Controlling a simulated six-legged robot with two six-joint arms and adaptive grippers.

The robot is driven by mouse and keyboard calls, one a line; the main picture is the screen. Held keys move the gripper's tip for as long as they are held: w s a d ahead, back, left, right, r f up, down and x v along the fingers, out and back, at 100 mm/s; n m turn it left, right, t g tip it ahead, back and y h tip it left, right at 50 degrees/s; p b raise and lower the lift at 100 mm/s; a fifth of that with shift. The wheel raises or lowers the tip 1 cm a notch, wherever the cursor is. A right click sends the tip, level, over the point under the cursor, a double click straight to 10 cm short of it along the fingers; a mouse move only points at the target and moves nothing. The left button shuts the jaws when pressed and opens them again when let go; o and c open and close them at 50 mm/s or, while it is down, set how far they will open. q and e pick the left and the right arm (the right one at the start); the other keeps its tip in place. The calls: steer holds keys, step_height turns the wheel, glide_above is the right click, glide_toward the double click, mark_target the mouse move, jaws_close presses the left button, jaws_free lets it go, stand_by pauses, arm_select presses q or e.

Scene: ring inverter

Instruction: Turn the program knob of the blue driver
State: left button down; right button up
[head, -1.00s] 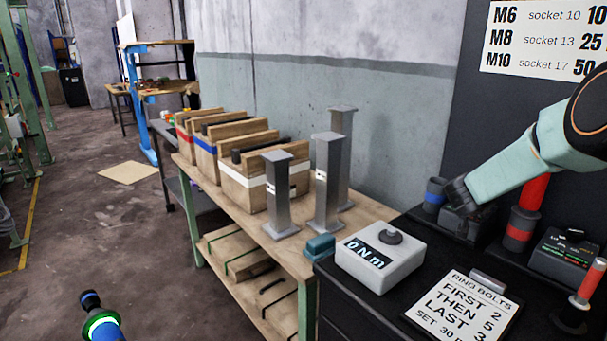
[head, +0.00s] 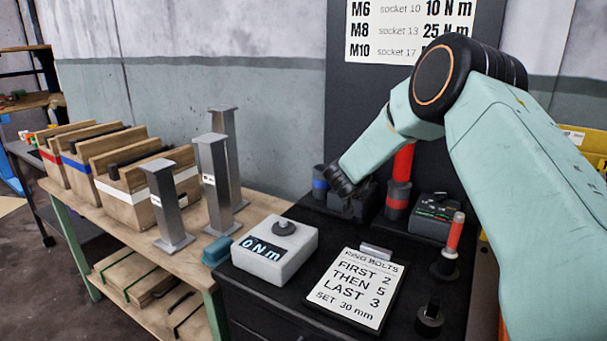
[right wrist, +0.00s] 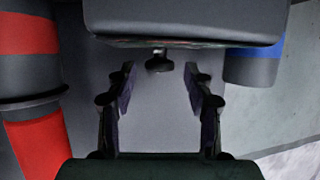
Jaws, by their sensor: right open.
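The blue driver's upright dark cylinder with a blue band (head: 320,184) stands at the back of the black bench in the head view. Its blue band (right wrist: 253,52) shows at upper right in the right wrist view. A dark grey block (right wrist: 185,20) fills the top there, with a small dark knob (right wrist: 159,62) at its lower edge. My right gripper (right wrist: 163,88) is open, its fingers apart on either side below the knob; I see no contact. In the head view the right gripper (head: 343,183) partly hides the block beside the blue-banded cylinder. My left gripper is out of view.
A red driver (head: 402,165) stands close by on the right, with a dark display box (head: 436,214) beside it. A white torque box (head: 275,252), an instruction card (head: 355,288) and a red-handled tool (head: 455,232) occupy the bench front. A wall stands behind.

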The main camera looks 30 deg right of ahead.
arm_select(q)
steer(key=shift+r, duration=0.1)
arm_select(e)
steer(key=v, duration=1.1)
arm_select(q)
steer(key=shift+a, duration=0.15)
arm_select(e)
steer(key=shift+a, duration=0.25)
